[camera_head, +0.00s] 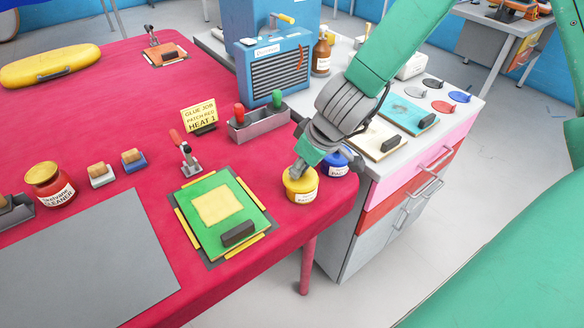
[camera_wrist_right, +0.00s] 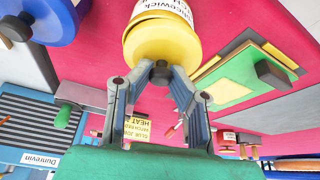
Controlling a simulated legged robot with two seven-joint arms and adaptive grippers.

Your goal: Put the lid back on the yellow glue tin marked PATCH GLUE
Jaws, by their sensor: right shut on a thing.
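The yellow glue tin (camera_head: 302,196) with a white label stands at the right corner of the red table. In the right wrist view the tin (camera_wrist_right: 163,8) is at the top, with its yellow lid (camera_wrist_right: 160,42) toward my fingers. My right gripper (camera_head: 298,172) comes down from above and is shut on the lid; its fingertips (camera_wrist_right: 160,72) meet at the lid's middle and hide that part. The lid lies over the tin's mouth, but I cannot tell whether it is fully seated. My left gripper is not in view.
A blue tin (camera_head: 338,164) stands close behind the yellow one, partly hidden by my gripper. A green board (camera_head: 205,240) lies to the left. A grey tray (camera_head: 258,126) with red and green handles is behind. The cabinet (camera_head: 425,165) is right of the table's edge.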

